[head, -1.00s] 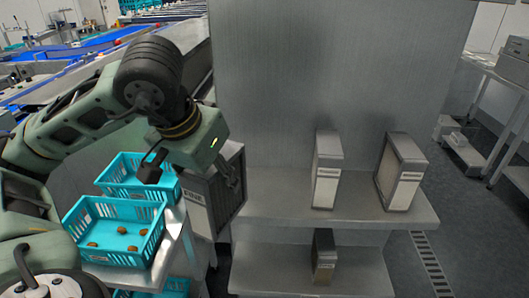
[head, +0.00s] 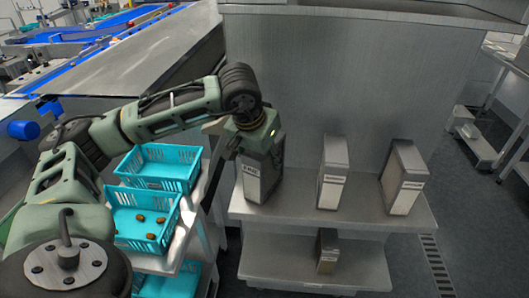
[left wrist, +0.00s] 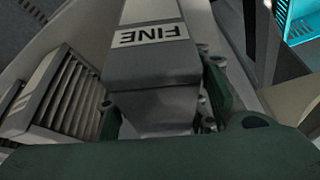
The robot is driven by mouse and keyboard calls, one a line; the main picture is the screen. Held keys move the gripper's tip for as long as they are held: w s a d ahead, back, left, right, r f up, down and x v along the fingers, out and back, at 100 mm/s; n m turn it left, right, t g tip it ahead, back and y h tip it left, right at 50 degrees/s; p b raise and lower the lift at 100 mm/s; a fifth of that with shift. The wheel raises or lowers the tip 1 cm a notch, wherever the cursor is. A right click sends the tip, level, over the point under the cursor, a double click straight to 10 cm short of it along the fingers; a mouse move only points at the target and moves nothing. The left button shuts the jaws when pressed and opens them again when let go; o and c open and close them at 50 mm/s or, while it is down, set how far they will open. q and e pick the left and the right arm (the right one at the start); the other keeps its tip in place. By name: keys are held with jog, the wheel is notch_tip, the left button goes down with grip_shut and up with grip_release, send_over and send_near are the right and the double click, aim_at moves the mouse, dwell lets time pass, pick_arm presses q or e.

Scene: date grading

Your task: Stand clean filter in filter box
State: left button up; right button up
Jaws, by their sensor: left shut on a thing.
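My left gripper (head: 256,142) is shut on a dark grey filter (head: 262,178) with a pale label, upright at the left end of the upper steel shelf (head: 300,212). I cannot tell whether its base touches the shelf. In the left wrist view the held filter (left wrist: 155,65) is labelled FINE, with the fingers of the left gripper (left wrist: 162,112) on either side. Two similar labelled filters, one in the middle (head: 333,172) and one at the right (head: 402,178), stand on the shelf. I cannot tell which part is the filter box. My right gripper is not in view.
A smaller labelled unit (head: 327,252) stands on the lower shelf (head: 285,265). Teal crates, a back one (head: 160,178) and a front one (head: 130,225) holding several dates, are left of the shelf. A large steel panel (head: 380,90) rises behind. A pleated unit (left wrist: 60,95) shows in the wrist view.

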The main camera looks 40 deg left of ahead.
pick_arm(q)
jog(key=shift+f, duration=0.1)
jog(key=shift+d+f+b, duration=0.1)
jog(key=shift+f+b, duration=0.05)
jog(key=shift+b, duration=0.15)
jog(key=o, duration=1.3)
